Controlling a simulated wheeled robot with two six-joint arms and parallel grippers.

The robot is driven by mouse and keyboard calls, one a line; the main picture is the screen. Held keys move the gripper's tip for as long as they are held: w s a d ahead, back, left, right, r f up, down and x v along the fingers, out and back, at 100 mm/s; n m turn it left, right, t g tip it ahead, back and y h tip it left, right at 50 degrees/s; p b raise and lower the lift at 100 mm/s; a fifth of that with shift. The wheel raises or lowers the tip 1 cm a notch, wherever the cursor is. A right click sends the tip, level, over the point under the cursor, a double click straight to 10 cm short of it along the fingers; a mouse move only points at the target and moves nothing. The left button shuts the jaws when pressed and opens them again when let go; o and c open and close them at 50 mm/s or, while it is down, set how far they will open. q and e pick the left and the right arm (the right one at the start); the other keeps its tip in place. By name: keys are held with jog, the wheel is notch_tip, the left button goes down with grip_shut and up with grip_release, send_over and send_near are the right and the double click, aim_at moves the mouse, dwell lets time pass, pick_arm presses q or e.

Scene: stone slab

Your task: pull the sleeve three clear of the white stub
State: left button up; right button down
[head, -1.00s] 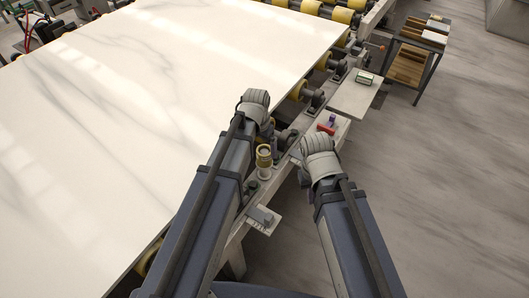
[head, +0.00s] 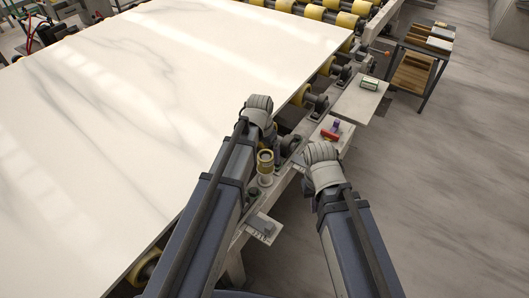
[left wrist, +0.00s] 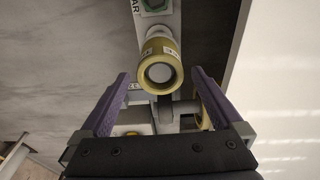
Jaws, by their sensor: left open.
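A yellow sleeve (left wrist: 158,50) with a pale label on its side is seen end-on in the left wrist view. The white stub (left wrist: 160,73) shows as a round face inside its opening. In the head view the yellow sleeve (head: 265,158) stands upright beside the left wrist. My left gripper (left wrist: 165,86) is open, its purple fingers apart on either side of the sleeve's near end, with gaps and no visible contact.
A large marble slab (head: 150,90) lies on yellow rollers (head: 302,95) to the left. A small plate holds a red piece (head: 330,134). A grey block (head: 262,222) sits on a lower plate. A shelf cart (head: 420,60) stands far right. Open floor lies right.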

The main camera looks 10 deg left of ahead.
aim_at(265, 157)
pick_arm(q)
jog(key=f+b, duration=0.3)
jog(key=f, duration=0.1)
jog(key=shift+w, duration=0.25)
jog(key=shift+c, duration=0.4)
jog(key=c, duration=1.3)
jog(key=shift+r+p, duration=3.7)
notch_tip(265, 157, up, 6)
jog(key=p, duration=0.6)
jog(key=shift+s, duration=0.1)
